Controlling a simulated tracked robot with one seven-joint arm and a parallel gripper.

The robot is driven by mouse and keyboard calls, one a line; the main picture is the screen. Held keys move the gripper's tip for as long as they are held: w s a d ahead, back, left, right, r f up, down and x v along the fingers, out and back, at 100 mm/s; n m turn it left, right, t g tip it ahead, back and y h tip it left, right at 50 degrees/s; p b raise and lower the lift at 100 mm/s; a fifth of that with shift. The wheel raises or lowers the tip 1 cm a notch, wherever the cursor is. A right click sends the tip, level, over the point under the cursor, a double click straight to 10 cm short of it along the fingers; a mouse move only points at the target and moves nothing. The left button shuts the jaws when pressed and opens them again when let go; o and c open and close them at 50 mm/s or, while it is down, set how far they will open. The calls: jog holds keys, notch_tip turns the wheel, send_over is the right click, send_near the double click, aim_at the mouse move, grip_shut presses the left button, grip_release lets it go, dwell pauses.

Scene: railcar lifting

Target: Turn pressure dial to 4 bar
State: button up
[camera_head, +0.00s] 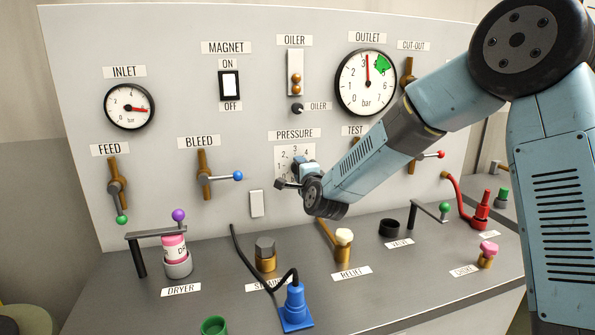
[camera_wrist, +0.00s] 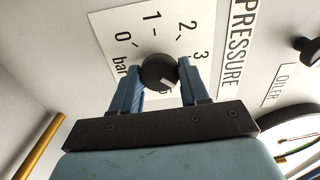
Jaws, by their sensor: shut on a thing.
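The pressure dial (camera_wrist: 158,72) is a round dark knob on a white scale plate (camera_wrist: 110,22). My gripper (camera_wrist: 160,78) is shut on it, one blue finger on each side. A white mark on the knob points to the lower right in the wrist view, toward the part of the scale behind my right finger. Figures 0 to 3 are readable and a 5 partly shows; the 4 is hidden. In the head view my gripper (camera_head: 293,176) covers the knob, under the PRESSURE label (camera_head: 295,134). The outlet gauge (camera_head: 366,82) needle stands near 3, just left of its green zone.
The oiler knob (camera_head: 297,108) sits above the dial. The bleed lever (camera_head: 220,178) is to the left. My arm covers part of the TEST area. Below, the bench holds a blue plug with a black cable (camera_head: 295,305) and the relief valve (camera_head: 343,240).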

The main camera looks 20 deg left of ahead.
jog(key=shift+d+f, duration=0.15)
jog(key=shift+f, duration=0.2)
jog(key=o, duration=0.8)
jog(key=shift+c, duration=0.2)
jog(key=shift+o, duration=1.4)
jog(key=shift+r, duration=0.2)
jog(key=v, duration=1.3)
jog(key=shift+s, duration=0.4)
jog(key=shift+d, duration=0.1)
jog(key=shift+c, duration=0.2)
